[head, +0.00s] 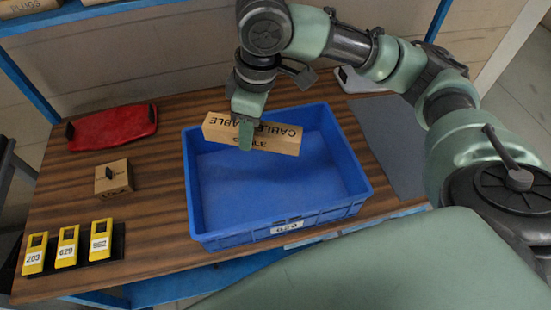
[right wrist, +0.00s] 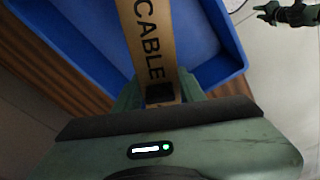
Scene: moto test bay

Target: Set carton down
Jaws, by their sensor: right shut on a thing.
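A long brown carton (head: 280,138) marked CABLE is at the far side of the blue tote (head: 356,190), and its left end covers part of the tote's far rim. My right gripper (head: 246,132) is shut on the carton, reaching down from above. In the right wrist view the carton (right wrist: 146,40) runs away between the fingers (right wrist: 160,95), with the blue tote floor (right wrist: 195,35) behind it. I cannot tell whether the carton touches the tote floor. A small dark gripper-like shape (right wrist: 286,13) shows at the top right there, perhaps my left gripper; its jaws are unclear.
The tote stands on a wooden table (head: 155,205). Left of it are a red tray (head: 112,127), a small brown box (head: 114,178) and a black holder with yellow tags (head: 68,246). A grey mat (head: 388,140) lies to the right. The tote's front half is empty.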

